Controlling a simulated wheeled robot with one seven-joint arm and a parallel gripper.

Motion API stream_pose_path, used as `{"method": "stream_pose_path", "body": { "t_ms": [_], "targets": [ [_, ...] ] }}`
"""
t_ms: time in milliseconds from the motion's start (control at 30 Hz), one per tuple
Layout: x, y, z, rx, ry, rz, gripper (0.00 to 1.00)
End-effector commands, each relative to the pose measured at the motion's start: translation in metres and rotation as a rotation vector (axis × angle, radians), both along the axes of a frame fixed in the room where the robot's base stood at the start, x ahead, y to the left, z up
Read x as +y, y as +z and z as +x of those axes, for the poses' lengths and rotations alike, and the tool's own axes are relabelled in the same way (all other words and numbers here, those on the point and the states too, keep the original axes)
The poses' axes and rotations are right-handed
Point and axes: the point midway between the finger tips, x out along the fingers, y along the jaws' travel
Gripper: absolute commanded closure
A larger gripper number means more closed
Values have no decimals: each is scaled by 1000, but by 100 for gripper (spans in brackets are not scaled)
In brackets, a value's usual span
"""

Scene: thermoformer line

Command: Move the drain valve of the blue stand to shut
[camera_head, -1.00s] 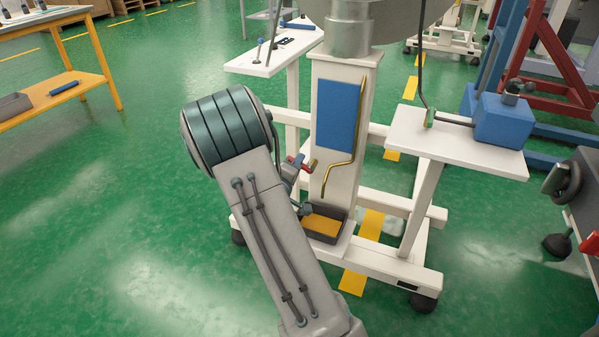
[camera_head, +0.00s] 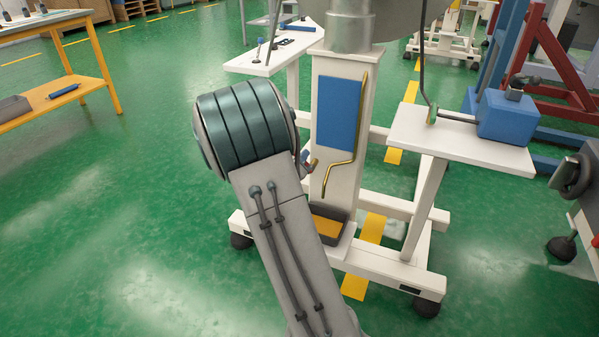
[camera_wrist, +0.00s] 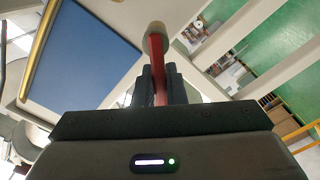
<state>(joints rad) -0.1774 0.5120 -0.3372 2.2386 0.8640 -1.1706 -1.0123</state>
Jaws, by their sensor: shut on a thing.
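The white stand's column carries a blue panel (camera_head: 338,112) and a bent brass pipe (camera_head: 341,163). The drain valve's small fitting (camera_head: 312,164) shows beside the column, just right of my arm, and is largely hidden. In the wrist view, the valve's red lever (camera_wrist: 158,84) stands between the dark fingers of my gripper (camera_wrist: 160,73), which are shut on it. A rounded pale end (camera_wrist: 155,42) lies beyond the fingertips. The blue panel fills the left of that view (camera_wrist: 78,55). In the head view my arm hides the gripper.
A dark tray (camera_head: 341,220) with a yellow inside sits low at the column's foot. A white side shelf (camera_head: 450,142) with a blue box (camera_head: 507,115) juts right. Another white shelf (camera_head: 268,64) is at the back left. Green floor is open at left.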

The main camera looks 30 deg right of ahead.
Motion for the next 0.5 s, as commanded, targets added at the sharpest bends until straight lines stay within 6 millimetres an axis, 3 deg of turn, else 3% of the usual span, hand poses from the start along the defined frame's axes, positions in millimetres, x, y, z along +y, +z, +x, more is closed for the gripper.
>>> {"method": "stream_pose_path", "body": {
  "t_ms": [200, 500],
  "targets": [
    [-3, 1, -5, -131, -1, 105, 100],
    [-3, 3, -5, -145, -2, 117, 100]
  ]
}}
